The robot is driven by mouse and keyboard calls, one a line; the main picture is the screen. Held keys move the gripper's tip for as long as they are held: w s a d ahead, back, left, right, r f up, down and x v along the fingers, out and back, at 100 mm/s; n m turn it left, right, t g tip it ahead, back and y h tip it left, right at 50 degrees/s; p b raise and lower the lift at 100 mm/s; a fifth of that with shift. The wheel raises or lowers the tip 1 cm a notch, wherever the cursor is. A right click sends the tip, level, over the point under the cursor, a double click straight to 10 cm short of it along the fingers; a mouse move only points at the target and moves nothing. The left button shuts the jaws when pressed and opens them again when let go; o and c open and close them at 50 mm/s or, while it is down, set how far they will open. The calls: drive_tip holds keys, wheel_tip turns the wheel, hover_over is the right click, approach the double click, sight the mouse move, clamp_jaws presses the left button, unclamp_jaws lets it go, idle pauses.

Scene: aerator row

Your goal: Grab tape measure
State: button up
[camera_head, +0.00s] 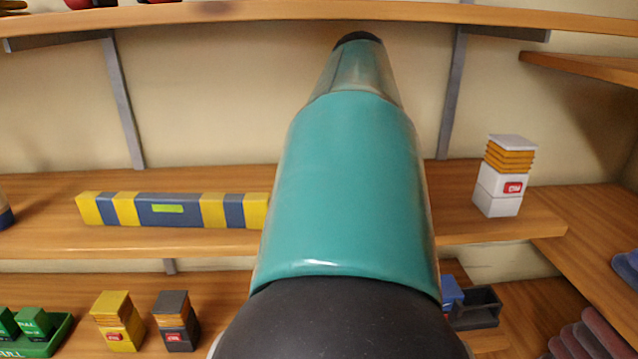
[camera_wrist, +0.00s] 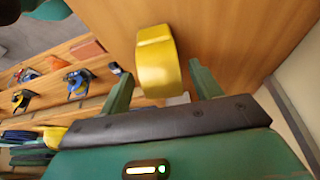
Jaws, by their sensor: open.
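A yellow, rounded block that looks like the tape measure (camera_wrist: 157,60) is in the upper middle of the wrist view, against a brown wooden surface. My gripper (camera_wrist: 160,72) is open, with one green finger on each side of the yellow body. The near end of the yellow body lies between the fingers, with gaps showing at both sides. I cannot tell whether it is deep enough between them to touch the palm. In the head view my teal arm fills the middle, and neither the gripper nor the tape measure shows there.
A yellow and blue striped bar (camera_head: 168,210) lies on the middle shelf, left of my arm. A white and orange stacked block (camera_head: 502,176) stands right. Yellow (camera_head: 117,322) and grey (camera_head: 176,321) blocks, a green tray (camera_head: 45,345) and a dark bin (camera_head: 475,308) sit lower.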

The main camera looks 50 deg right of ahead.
drive_tip(key=shift+s+d, duration=0.6)
drive_tip(key=shift+s, duration=0.05)
drive_tip(key=shift+d+f, duration=0.15)
drive_tip(key=shift+f, duration=0.45)
drive_tip(key=c, duration=1.2)
drive_tip(key=shift+c, duration=0.3)
drive_tip(key=shift+s+r, duration=0.1)
drive_tip(key=shift+r, duration=0.25)
drive_tip(key=shift+r, duration=0.2)
drive_tip(key=shift+r, duration=0.25)
drive_tip(key=shift+s+a, duration=0.45)
drive_tip(key=shift+a, duration=0.05)
